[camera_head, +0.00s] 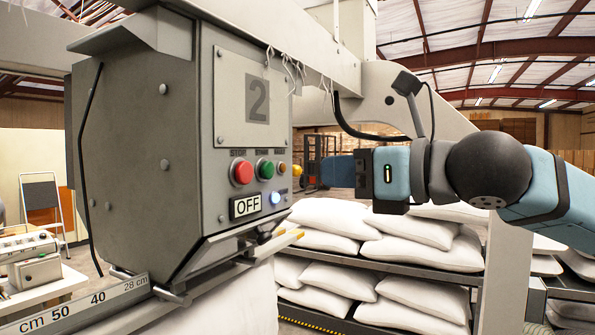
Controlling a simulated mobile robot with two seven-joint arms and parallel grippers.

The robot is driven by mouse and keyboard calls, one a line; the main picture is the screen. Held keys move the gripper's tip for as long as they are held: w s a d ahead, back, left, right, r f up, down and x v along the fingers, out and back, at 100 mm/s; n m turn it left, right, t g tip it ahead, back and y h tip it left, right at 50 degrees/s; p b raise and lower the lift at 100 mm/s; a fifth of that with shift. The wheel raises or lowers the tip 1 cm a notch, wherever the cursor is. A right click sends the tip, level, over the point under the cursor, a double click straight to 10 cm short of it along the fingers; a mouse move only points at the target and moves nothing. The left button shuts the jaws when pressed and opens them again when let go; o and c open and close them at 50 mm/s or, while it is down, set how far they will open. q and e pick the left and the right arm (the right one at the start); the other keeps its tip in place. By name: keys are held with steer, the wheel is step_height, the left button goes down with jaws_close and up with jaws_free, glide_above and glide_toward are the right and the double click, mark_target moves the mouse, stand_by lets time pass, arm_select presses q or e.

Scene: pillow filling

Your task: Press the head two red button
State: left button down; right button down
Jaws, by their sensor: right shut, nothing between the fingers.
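The head two control box (160,130) is a grey metal housing on the left, with a plate marked "2" (257,98) on its front panel. My right gripper (366,170) is shut and empty. It shows to the right of the panel at about button height, clear of the red button. My left gripper is out of view.
White pillows (420,250) are stacked on a rack (462,277) behind and below my right arm. A cm ruler (90,303) runs under the box. A bench machine (30,258) stands at the far left. A grey beam passes above the gripper.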

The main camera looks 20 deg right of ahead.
mark_target(248, 172)
steer(key=p+x, duration=0.1)
steer(key=x, duration=1.2)
steer(key=shift+w+a+p, duration=0.1)
steer(key=shift+w+p, duration=0.05)
steer(key=shift+p, duration=0.2)
